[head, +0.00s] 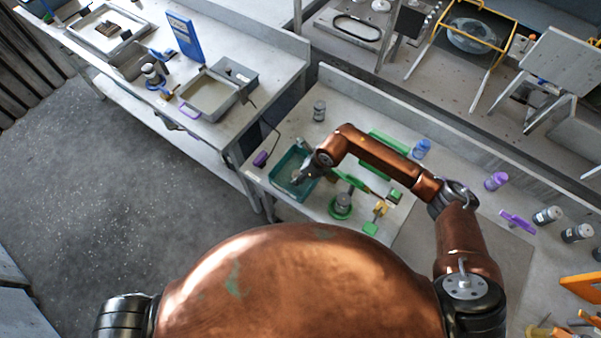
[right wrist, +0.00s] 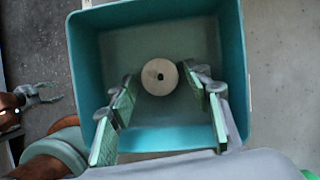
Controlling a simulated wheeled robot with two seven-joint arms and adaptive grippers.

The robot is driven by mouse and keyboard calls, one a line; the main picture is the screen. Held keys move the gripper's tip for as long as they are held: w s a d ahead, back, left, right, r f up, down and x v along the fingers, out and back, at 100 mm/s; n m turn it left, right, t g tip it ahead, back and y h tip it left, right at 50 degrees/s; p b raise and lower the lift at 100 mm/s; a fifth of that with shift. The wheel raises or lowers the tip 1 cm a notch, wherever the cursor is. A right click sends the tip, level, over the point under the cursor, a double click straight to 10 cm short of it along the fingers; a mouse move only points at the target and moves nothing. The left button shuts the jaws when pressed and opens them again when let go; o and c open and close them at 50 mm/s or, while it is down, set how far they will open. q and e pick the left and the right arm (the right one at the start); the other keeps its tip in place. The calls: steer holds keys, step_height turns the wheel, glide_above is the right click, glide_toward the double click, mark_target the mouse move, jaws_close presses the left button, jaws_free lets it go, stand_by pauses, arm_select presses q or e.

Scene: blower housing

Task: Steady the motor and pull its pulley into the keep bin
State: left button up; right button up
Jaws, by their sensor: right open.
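The teal bin (head: 276,180) stands on the bench near its left end and fills much of the right wrist view (right wrist: 232,60). A round cream disc with a dark centre hole, which looks like the pulley (right wrist: 160,77), lies on the bin's floor. My right gripper (right wrist: 160,90) is open over the bin; its padded fingers are apart, with the disc seen between their tips, and I see no grip on it. A grey cylinder on a round green base, probably the motor (head: 342,204), stands right of the bin. Grey claws, probably my left gripper (right wrist: 38,90), show small over the floor.
A yellow-and-green piece (head: 377,216) stands right of the probable motor. A blue bottle (head: 421,149), a grey jar (head: 319,110) and a purple canister (head: 496,180) are farther along the bench. A second bench (head: 270,75) with a tray stands at upper left.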

steer(key=v, duration=1.2)
steer(key=shift+r, duration=0.1)
